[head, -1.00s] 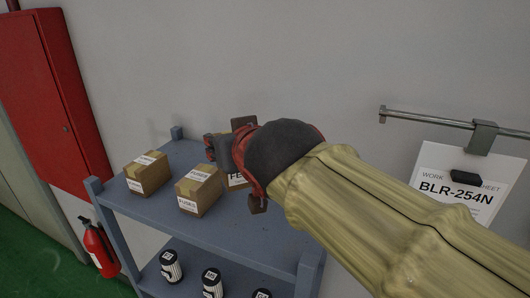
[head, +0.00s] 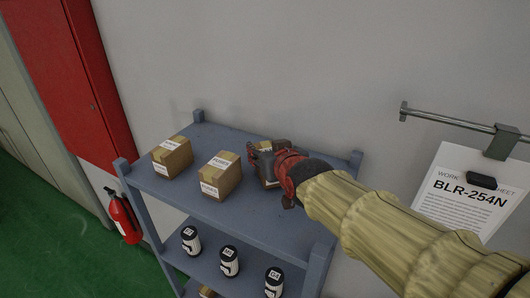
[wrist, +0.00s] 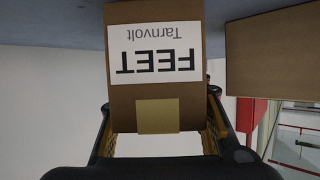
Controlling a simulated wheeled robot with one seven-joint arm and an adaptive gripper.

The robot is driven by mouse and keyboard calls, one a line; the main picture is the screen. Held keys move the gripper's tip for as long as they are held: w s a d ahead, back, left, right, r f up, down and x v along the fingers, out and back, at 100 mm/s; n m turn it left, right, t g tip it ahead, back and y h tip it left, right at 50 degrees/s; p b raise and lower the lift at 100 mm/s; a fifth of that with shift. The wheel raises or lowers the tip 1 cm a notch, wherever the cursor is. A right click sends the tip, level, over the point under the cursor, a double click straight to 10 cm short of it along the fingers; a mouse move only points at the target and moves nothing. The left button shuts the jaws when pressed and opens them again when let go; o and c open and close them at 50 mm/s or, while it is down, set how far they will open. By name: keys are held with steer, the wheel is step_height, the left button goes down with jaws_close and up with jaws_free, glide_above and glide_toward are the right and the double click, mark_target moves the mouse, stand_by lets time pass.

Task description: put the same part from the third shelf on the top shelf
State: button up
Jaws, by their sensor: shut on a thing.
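My gripper (head: 264,162) is at the right part of the top shelf (head: 262,224). It is shut on a cardboard box (head: 268,182), mostly hidden behind the gripper in the head view. In the wrist view this box (wrist: 155,92) sits between the two fingers, its white label reading "FEET Tarnvolt" upside down. Its base is at or very near the shelf surface; I cannot tell if it bears weight. Two more cardboard boxes, a middle one (head: 220,176) and a left one (head: 172,158), stand on the top shelf to its left.
The shelf below holds several dark cylinders with white labels (head: 229,261). Part of a box (head: 206,292) shows lower down. A work sheet (head: 463,195) reading "BLR-254N" hangs at the right. A red cabinet (head: 70,80) and a fire extinguisher (head: 123,216) are at the left.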

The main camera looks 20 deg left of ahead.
steer(key=shift+s+f, duration=0.1)
steer(key=shift+f, duration=0.15)
steer(key=shift+f, duration=0.1)
steer(key=o, duration=1.5)
steer(key=shift+f, duration=0.1)
steer(key=shift+s+d+r, duration=0.25)
steer(key=shift+r, duration=0.05)
steer(key=b+v, duration=0.1)
steer(key=v, duration=1)
steer(key=shift+s+d, duration=0.1)
steer(key=shift+s, duration=0.05)
